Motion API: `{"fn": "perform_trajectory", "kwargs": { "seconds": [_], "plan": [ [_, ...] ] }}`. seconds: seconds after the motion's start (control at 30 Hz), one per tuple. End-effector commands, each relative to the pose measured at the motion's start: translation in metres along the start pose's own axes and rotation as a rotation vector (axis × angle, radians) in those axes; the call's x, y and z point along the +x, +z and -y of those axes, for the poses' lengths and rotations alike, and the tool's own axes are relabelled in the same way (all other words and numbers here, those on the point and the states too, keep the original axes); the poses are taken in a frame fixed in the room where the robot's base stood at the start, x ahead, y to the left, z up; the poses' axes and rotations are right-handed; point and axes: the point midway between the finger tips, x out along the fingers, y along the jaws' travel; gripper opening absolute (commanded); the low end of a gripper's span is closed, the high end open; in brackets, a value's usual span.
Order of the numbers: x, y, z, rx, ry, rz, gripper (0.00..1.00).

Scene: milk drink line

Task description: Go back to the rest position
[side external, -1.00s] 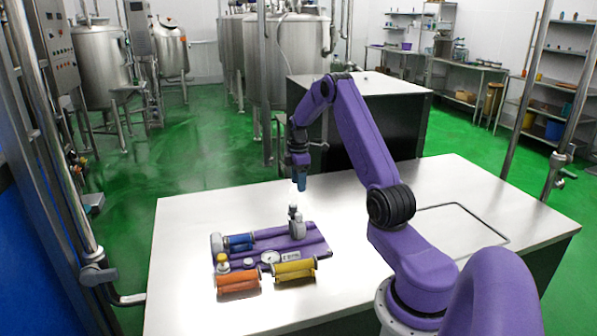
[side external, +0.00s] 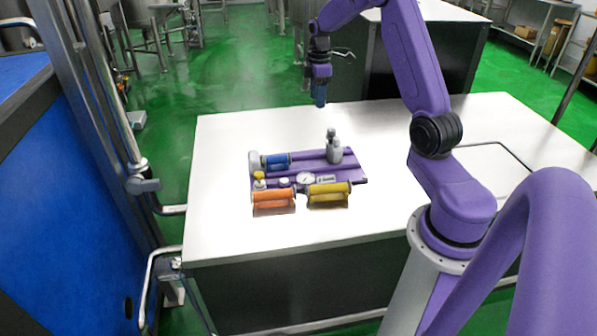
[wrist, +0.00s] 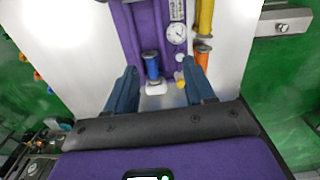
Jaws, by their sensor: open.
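My gripper (side external: 319,104) hangs in the air over the far edge of the white table, its blue fingers pointing down. In the wrist view its two fingers (wrist: 160,68) are spread apart with nothing held between them. Below lies a purple board (side external: 312,167) on the table; it also shows in the wrist view (wrist: 148,28). A blue cylinder (side external: 279,161) lies at its far left and shows between the fingers in the wrist view (wrist: 152,66), apart from them. A grey bottle-shaped part (side external: 334,150) stands upright on the board's far right side.
A round gauge (side external: 305,180) sits at the board's near side. An orange cylinder (side external: 273,200) and a yellow cylinder (side external: 329,192) lie in front. A small yellow-topped part (side external: 259,180) stands at the left. The white table (side external: 400,215) is clear around these. A metal post (side external: 110,110) rises at the left.

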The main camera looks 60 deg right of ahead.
Motion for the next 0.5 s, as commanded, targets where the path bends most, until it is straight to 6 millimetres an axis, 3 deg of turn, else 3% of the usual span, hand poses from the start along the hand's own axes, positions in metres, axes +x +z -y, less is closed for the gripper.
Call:
{"fn": "perform_trajectory", "kwargs": {
  "seconds": [0.03,0.2,0.33,0.5],
  "plan": [
    [-0.008,-0.024,0.017,-0.022,0.002,-0.001,0.54],
    [-0.027,-0.083,0.078,-0.054,0.004,-0.004,0.54],
    [-0.039,-0.116,0.132,-0.082,0.006,-0.007,0.54],
    [-0.052,-0.140,0.206,-0.119,0.007,-0.012,0.54]
  ]
}}
